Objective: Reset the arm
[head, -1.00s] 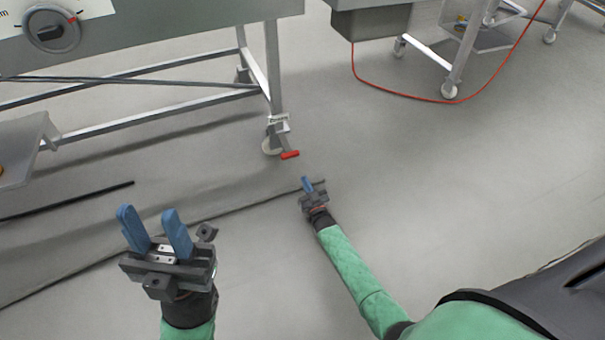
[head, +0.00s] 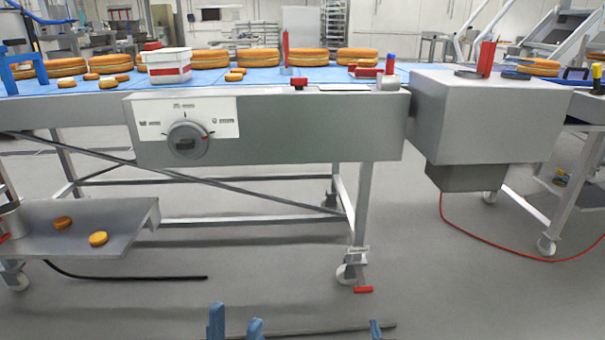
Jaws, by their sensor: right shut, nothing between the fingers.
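My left gripper (head: 236,328) shows only as two blue fingertips at the bottom edge of the head view, with a gap between them. It is open, and nothing shows in the gap. My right gripper (head: 376,330) shows only as a small blue tip at the bottom edge, right of the left one. It is shut and holds nothing visible. Both arms are hidden below the frame. Both grippers are in front of the floor, apart from the conveyor table.
A conveyor table (head: 300,140) with a dial (head: 188,139) spans the view ahead, bearing round cakes and a white tub (head: 168,66). A grey box (head: 480,115) adjoins at right. A lower tray (head: 90,215) stands left. Floor in front is mostly clear; a red cable (head: 480,245) lies right.

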